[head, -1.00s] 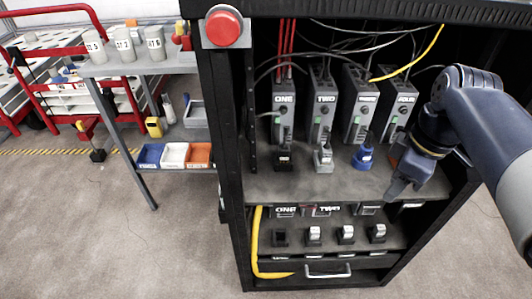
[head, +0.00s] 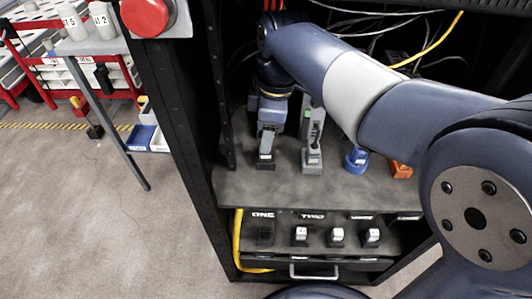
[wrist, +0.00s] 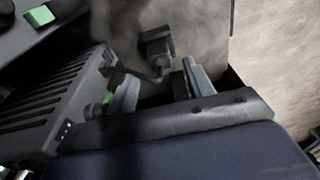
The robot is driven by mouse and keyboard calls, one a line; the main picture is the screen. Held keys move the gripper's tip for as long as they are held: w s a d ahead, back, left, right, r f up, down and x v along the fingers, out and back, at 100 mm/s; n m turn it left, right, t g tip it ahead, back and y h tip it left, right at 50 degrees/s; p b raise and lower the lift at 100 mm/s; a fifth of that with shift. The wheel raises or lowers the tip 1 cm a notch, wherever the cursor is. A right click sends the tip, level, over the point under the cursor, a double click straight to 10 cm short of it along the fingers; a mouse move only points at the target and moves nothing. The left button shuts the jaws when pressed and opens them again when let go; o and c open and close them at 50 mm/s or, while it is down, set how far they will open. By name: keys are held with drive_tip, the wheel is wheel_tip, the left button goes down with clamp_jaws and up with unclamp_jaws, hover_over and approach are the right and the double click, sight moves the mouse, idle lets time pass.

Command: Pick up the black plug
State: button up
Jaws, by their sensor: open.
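The black plug (head: 264,162) stands on the upper shelf at the left end of the row of plugs. My gripper (head: 267,146) is just above it in the head view and hides its upper part. In the wrist view the black plug (wrist: 156,43) lies a little beyond the fingertips, roughly between their lines. My gripper (wrist: 158,77) is open there, one finger on each side, with nothing clearly held. Whether a finger touches the plug cannot be told.
A grey plug (head: 312,161), a blue plug (head: 356,160) and an orange plug (head: 401,170) stand to the right on the shelf (head: 290,188). A grey module (wrist: 55,100) is close beside my gripper. The cabinet's left post (head: 180,130) is nearby.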

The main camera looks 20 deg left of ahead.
sight(263, 157)
wheel_tip(263, 157, down, 5)
drive_tip(key=b, duration=0.2)
drive_tip(key=shift+a+b, duration=0.15)
drive_tip(key=shift+b, duration=0.15)
drive_tip(key=shift+c, duration=0.2)
drive_tip(key=c, duration=1)
drive_tip(key=shift+r, duration=0.2)
